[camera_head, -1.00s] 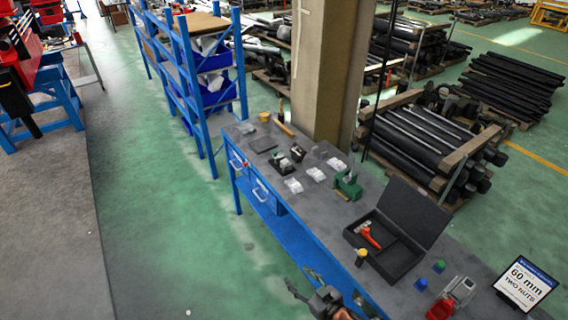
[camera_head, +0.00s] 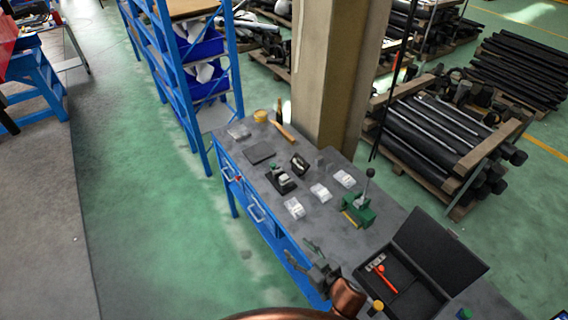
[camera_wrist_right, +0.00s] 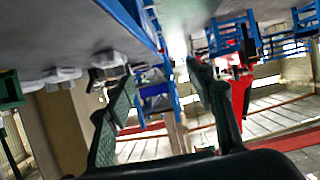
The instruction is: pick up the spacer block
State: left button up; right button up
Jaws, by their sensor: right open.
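A small grey block (camera_head: 319,164), which may be the spacer block, stands on the grey bench top (camera_head: 325,235) near the pillar in the head view. It is too small to be sure of. My right gripper (camera_head: 312,262) is at the bench's near edge, in front of the white packets and apart from the block. Its two dark green fingers also show in the right wrist view (camera_wrist_right: 160,90), spread with nothing between them. No spacer block can be made out in that view. My left gripper is out of view.
White packets (camera_head: 321,192) and a green lever tool (camera_head: 358,211) are on the bench. An open black case (camera_head: 430,255) holds a red-handled tool (camera_head: 381,274). A dark flat plate (camera_head: 259,153) lies farther back. A concrete pillar (camera_head: 334,75) rises behind the bench.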

aim_at(284, 178)
jog(key=i, duration=1)
